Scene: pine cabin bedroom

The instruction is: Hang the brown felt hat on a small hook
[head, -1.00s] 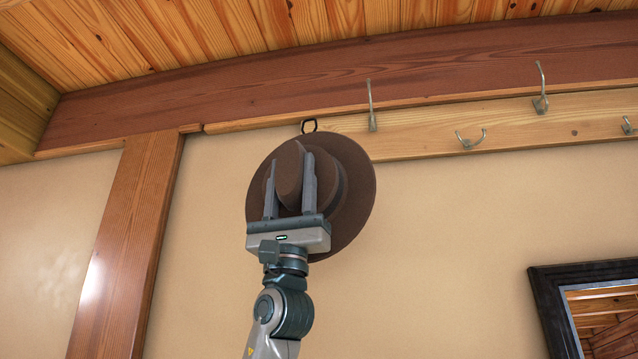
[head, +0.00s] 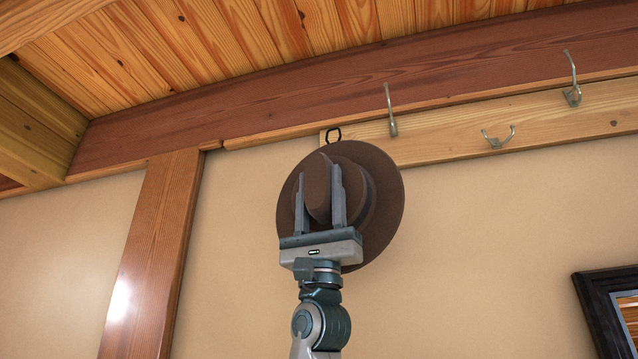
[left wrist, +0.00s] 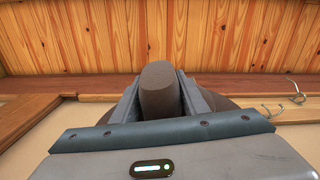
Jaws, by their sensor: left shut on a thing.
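The brown felt hat (head: 372,228) is held up in front of the wall, brim facing the wall and crown toward me. My left gripper (head: 319,190) is shut on its crown, which also shows between the fingers in the left wrist view (left wrist: 159,92). A small double hook (head: 497,138) is farther right. My right gripper is out of view.
A pale wooden rail (head: 447,135) runs along the wall under a dark red beam (head: 250,113). Another tall hook (head: 572,80) is at upper right. A wooden post (head: 150,255) stands left of the hat. A dark-framed mirror (head: 597,310) hangs at lower right.

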